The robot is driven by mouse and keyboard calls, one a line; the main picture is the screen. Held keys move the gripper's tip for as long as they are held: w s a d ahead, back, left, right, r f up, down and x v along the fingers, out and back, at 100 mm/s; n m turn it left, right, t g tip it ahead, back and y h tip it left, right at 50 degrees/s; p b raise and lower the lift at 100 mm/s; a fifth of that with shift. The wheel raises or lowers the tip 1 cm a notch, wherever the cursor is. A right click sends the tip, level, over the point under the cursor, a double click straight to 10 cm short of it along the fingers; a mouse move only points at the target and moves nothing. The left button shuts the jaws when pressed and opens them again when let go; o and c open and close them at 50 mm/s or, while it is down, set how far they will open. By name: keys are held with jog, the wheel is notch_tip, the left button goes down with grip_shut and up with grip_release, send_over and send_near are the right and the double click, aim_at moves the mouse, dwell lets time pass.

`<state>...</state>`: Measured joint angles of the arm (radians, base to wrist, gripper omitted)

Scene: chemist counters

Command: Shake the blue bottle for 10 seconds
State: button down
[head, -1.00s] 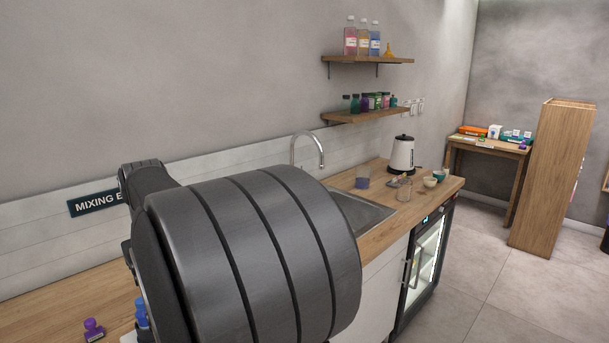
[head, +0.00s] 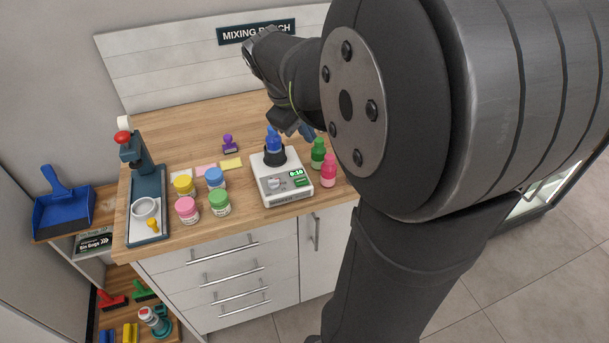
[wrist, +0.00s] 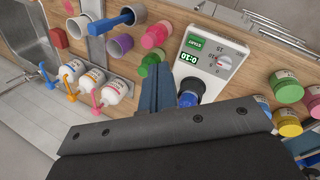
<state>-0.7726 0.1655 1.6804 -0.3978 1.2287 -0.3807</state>
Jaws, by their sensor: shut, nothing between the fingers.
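The blue bottle (head: 273,141) stands upright in the black holder of the white mixer (head: 285,195) on the wooden counter. It also shows in the wrist view (wrist: 188,99), partly hidden by my gripper. The mixer has a dial, a green button (head: 300,180) and a display reading 0:10 (head: 297,171). In the wrist view the green button is marked START (wrist: 194,44). My gripper (wrist: 158,72) is shut and empty beside the blue bottle. In the head view my gripper (head: 297,130) is just right of and behind the bottle; I cannot tell whether they touch.
A green bottle (head: 317,153) and a pink bottle (head: 328,170) stand close right of the mixer. Several lidded jars (head: 215,178), a purple stamp (head: 229,144) and a press (head: 148,195) are to its left. The counter behind the jars is mostly clear.

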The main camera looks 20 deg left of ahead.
aim_at(298, 183)
jog(key=f+n+t, duration=0.1)
jog(key=n, duration=0.2)
jog(key=a+f+n+t, duration=0.1)
jog(key=n+t, duration=0.1)
jog(key=n, duration=0.2)
jog(key=s+n+t+y, duration=0.1)
jog(key=n+t, duration=0.1)
jog(key=n, duration=0.1)
jog(key=shift+s+a+f+n, duration=0.1)
jog(key=shift+a+f+n, duration=0.2)
jog(key=shift+a+f, duration=0.1)
jog(key=shift+f, duration=0.1)
jog(key=shift+f, duration=4.35)
jog(key=shift+f, duration=0.4)
